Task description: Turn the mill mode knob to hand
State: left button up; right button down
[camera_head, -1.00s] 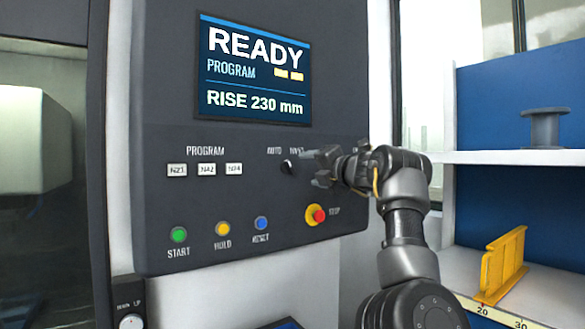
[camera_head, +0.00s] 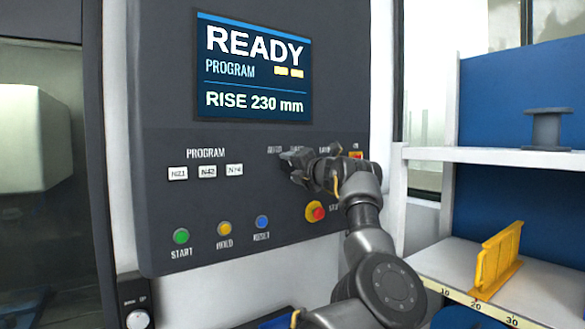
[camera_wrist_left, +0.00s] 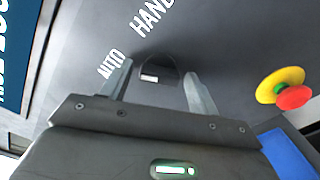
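The mode knob (camera_wrist_left: 158,68) is a dark round knob with a white mark, on the grey control panel (camera_head: 160,60). In the left wrist view it sits between the two fingers of my left gripper (camera_wrist_left: 157,72), with a visible gap on each side. The AUTO label (camera_wrist_left: 112,62) is beside it to the upper left and the HAND label (camera_wrist_left: 152,16) is above it. In the head view my left gripper (camera_head: 292,163) is at the panel and hides the knob. The gripper is open. My right gripper is not in view.
A red and yellow stop button (camera_head: 316,212) is just below the gripper; it also shows in the wrist view (camera_wrist_left: 285,92). Green, yellow and blue buttons (camera_head: 222,229) line the lower panel. A shelf (camera_head: 490,158) stands at the right. The screen (camera_head: 253,68) reads READY.

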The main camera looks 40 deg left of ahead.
pick_arm(q)
jog(key=c, duration=0.8)
jog(key=shift+c, duration=0.2)
jog(key=shift+m, duration=0.4)
jog(key=m+p, duration=0.2)
jog(key=m, duration=0.3)
jog(key=shift+m, duration=0.3)
jog(key=m+p, duration=0.1)
jog(key=m, duration=0.4)
jog(key=shift+m, duration=0.4)
jog(key=o, duration=1)
